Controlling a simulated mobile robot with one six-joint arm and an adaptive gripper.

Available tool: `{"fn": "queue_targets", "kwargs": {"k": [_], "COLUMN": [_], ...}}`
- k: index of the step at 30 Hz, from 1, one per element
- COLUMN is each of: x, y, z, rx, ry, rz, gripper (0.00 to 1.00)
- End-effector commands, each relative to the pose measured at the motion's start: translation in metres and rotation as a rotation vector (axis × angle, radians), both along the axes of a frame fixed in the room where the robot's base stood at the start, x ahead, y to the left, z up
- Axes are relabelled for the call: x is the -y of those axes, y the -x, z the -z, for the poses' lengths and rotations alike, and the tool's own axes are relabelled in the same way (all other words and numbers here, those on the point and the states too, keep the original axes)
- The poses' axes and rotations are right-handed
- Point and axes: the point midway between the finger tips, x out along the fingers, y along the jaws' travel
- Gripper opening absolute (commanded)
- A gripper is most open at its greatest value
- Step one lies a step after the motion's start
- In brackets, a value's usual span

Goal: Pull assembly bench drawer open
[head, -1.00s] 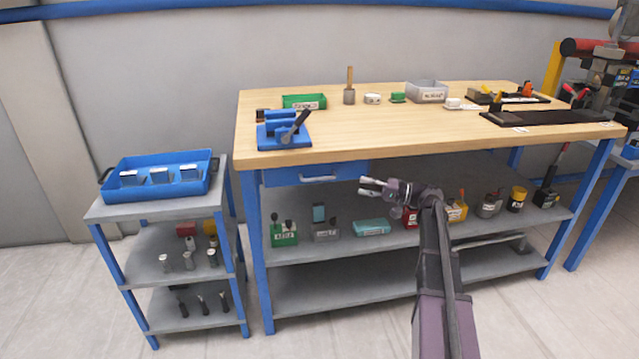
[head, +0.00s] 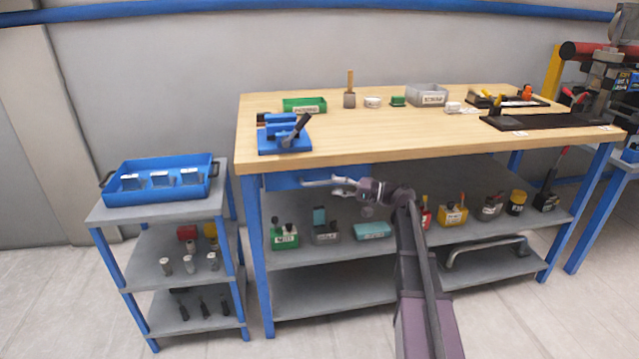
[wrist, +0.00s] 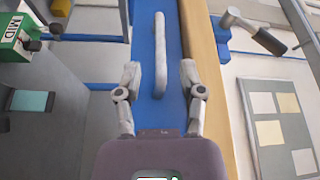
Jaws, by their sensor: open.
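The assembly bench (head: 400,138) has a light wooden top and blue legs. Its blue drawer (head: 282,181) sits under the top at the left and looks closed. The drawer's pale bar handle (wrist: 159,55) runs lengthwise in the wrist view, between the lines of my two fingers and beyond their tips. My gripper (head: 338,186) is open and empty in front of the drawer, and it hides part of the handle in the head view. In the wrist view my gripper (wrist: 162,82) has one finger on each side of the handle. I cannot tell whether they touch it.
A blue clamp fixture (head: 284,140) stands on the bench top above the drawer. Small bins, including a green one (head: 285,238), stand on the shelf below. A grey cart (head: 150,215) with a blue tray (head: 128,196) stands at the left.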

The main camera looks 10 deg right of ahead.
Motion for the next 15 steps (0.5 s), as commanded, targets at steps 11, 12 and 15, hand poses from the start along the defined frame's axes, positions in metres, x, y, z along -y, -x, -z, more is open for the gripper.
{"fn": "queue_targets", "kwargs": {"k": [11,12,15], "x": [-0.044,-0.047,-0.052], "y": [-0.019,-0.020,-0.021], "z": [-0.004,-0.004,-0.004], "rx": [0.000,0.000,0.000], "ry": [0.000,0.000,0.000], "rz": [0.000,0.000,0.000], "gripper": [0.51,0.51,0.51]}}
